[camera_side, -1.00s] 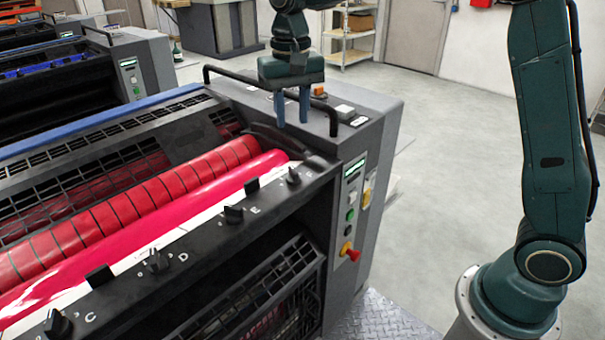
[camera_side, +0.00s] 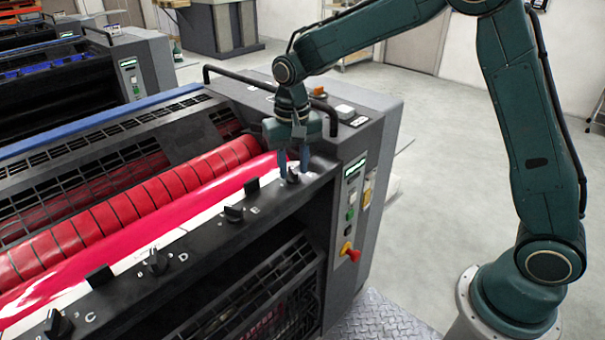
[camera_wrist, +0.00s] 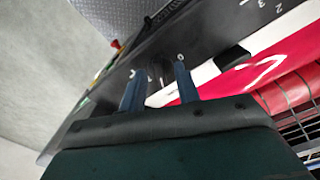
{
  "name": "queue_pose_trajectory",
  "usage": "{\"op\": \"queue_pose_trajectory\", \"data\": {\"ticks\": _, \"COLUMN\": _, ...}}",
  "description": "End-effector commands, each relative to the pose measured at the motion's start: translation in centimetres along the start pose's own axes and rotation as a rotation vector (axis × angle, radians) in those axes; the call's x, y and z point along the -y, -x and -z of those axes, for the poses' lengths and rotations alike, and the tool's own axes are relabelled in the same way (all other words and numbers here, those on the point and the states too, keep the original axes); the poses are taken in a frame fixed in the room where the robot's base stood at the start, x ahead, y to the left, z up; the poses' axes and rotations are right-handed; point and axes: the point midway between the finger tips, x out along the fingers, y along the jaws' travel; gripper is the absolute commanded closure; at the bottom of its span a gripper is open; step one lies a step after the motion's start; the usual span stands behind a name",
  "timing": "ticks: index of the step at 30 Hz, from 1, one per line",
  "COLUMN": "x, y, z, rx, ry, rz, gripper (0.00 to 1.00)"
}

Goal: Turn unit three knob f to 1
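Knob f (camera_side: 293,178) is the small dark knob at the right end of the black knob rail, nearest the side panel. My gripper (camera_side: 294,163) is over it, pointing down, with its two blue fingers apart. The fingertips are close to the knob, one on each side in the side view; I cannot tell whether they touch it. The knob's setting is unreadable.
Knob E (camera_side: 233,214) is to the left along the rail (camera_side: 205,237), with further knobs beyond. The red roller (camera_side: 130,201) lies behind the rail. A black handrail (camera_side: 265,88) rises behind my gripper. A red stop button (camera_side: 347,247) is on the side panel.

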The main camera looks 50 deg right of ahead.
Motion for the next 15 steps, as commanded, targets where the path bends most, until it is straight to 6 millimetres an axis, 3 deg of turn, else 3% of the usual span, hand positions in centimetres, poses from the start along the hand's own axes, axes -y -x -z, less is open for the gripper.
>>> {"op": "queue_pose_trajectory", "data": {"ticks": 8, "x": 0.00, "y": -0.13, "z": 0.01, "rx": 0.000, "ry": 0.000, "rz": 0.000, "gripper": 0.68}}
{"op": "queue_pose_trajectory", "data": {"ticks": 13, "x": 0.00, "y": -0.12, "z": 0.01, "rx": -0.001, "ry": 0.000, "rz": 0.000, "gripper": 0.98}}
{"op": "queue_pose_trajectory", "data": {"ticks": 15, "x": 0.00, "y": -0.11, "z": 0.01, "rx": -0.001, "ry": 0.000, "rz": 0.000, "gripper": 1.00}}
